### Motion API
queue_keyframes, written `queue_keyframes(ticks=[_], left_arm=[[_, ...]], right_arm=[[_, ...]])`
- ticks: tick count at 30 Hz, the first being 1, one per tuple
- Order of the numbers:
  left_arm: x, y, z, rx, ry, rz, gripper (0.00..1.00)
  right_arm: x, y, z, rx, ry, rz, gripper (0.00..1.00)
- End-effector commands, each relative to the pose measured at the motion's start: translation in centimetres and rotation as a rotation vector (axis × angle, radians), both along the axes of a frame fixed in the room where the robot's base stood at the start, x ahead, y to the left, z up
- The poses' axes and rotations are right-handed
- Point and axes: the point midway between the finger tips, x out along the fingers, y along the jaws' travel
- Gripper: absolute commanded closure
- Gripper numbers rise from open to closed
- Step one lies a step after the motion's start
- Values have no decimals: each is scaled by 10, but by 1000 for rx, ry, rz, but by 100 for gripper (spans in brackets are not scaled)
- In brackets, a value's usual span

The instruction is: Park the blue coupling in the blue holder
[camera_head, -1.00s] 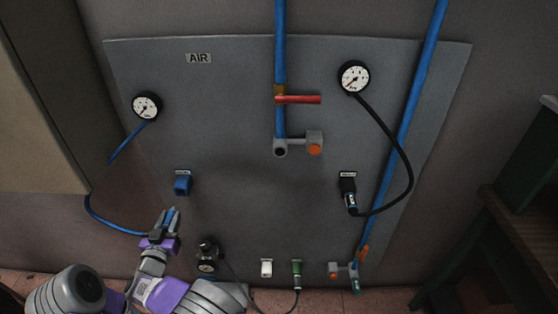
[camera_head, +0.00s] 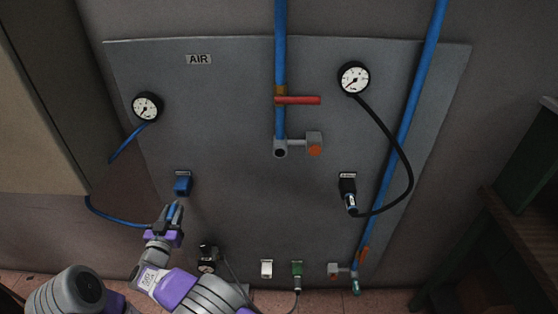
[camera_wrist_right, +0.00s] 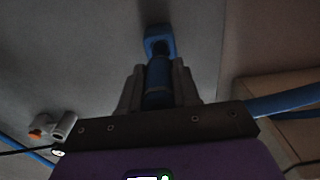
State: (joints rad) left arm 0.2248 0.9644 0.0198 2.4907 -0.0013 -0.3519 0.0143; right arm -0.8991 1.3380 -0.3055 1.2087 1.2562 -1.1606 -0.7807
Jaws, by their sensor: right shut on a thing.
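The blue holder (camera_head: 182,186) is fixed on the grey panel at its left side, under a small pale label. It also shows in the right wrist view (camera_wrist_right: 158,34), straight ahead of the fingers. My right gripper (camera_head: 174,210) is just below the holder, shut on the blue coupling (camera_wrist_right: 158,86). The coupling lies between the two fingers and points up at the holder. Its dark tip overlaps the holder's lower edge in the wrist view; I cannot tell whether it touches or has entered. My left gripper is not in view.
A blue hose (camera_head: 112,219) runs from the coupling to the left gauge (camera_head: 146,107). A black regulator (camera_head: 207,258) sits right of my wrist. White (camera_head: 267,269) and green (camera_head: 297,269) holders sit low on the panel. A black coupling (camera_head: 348,190) hangs at right.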

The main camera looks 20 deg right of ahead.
Motion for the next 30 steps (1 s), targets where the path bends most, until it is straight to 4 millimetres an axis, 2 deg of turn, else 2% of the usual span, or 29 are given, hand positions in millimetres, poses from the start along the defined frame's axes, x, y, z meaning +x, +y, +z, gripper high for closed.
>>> queue_keyframes(ticks=[15, 30], left_arm=[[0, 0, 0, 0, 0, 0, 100], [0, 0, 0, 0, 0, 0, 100]], right_arm=[[19, -5, 0, 1, -1, 0, 100], [20, -6, 0, 0, -1, 0, 100]])
